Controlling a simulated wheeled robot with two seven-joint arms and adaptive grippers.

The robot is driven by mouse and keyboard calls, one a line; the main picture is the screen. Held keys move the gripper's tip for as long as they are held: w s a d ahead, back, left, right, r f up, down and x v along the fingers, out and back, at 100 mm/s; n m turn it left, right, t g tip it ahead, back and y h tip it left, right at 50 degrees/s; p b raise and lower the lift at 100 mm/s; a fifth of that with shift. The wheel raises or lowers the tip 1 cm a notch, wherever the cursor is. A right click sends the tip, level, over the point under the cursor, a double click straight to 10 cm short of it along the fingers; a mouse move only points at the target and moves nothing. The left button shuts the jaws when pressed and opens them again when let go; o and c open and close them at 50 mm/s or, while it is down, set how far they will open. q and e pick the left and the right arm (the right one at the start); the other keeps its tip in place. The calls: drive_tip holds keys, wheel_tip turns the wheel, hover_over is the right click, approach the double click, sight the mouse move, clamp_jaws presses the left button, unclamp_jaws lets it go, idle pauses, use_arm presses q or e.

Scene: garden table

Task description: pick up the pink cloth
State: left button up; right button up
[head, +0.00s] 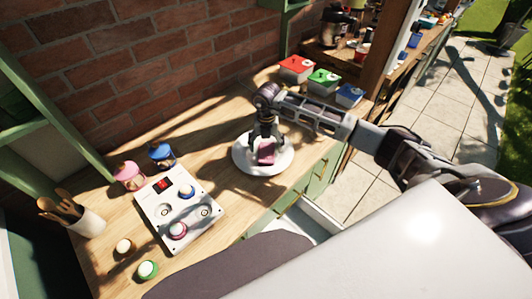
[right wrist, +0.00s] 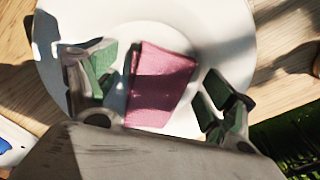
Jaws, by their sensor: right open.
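The pink cloth (head: 266,153) lies folded on a white plate (head: 243,164) on the wooden counter. In the right wrist view the cloth (right wrist: 160,85) sits between the two fingers of my right gripper (right wrist: 155,98), with a gap on each side. The white plate (right wrist: 115,12) fills much of that view around it. In the head view my right gripper (head: 265,140) points down over the plate, open, close above the cloth. I cannot tell how far above the plate the fingertips are. My left gripper is not in view.
Red (head: 297,67), green (head: 323,80) and blue (head: 349,94) boxes stand at the back right. An open drawer (head: 310,217) juts out in front.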

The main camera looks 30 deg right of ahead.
sight(266, 145)
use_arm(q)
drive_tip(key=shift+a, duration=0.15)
use_arm(e)
drive_tip(key=shift+c, duration=0.6)
drive_tip(key=c, duration=0.7)
drive_tip(key=shift+r, duration=0.65)
wheel_tip(266, 145, up, 8)
drive_tip(key=shift+f+b, duration=0.2)
drive_tip(key=shift+b, duration=0.3)
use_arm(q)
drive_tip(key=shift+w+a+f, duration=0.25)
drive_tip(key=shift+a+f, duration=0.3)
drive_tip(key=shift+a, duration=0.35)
use_arm(e)
drive_tip(key=shift+r, duration=0.6)
